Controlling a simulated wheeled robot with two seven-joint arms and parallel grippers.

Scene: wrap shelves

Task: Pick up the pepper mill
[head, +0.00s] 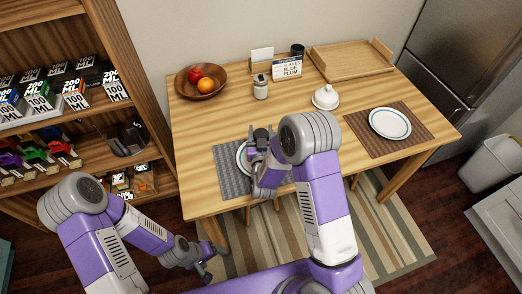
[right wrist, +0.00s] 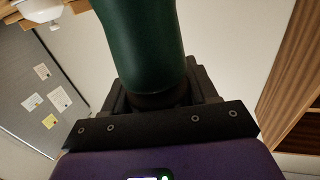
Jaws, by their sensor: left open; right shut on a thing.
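My right gripper (head: 262,136) is over the near left side of the table, above the grey placemat and its plate. In the right wrist view, the jaws (right wrist: 162,98) are shut on a smooth dark green, rounded body (right wrist: 140,40), which looks like the pepper mill. It runs out of the top of that view, so its far end is hidden. In the head view my gripper and arm largely hide it. My left gripper (head: 207,268) is open and empty, low in front of the table and away from it.
The grey placemat (head: 229,178) with a plate (head: 241,158) lies under my right arm. A fruit bowl (head: 183,90), shaker (head: 261,91), sign (head: 288,70), white butter dish (head: 326,99), wooden tray (head: 345,62) and brown placemat (head: 361,130) stand around. A shelf (head: 152,100) is left.

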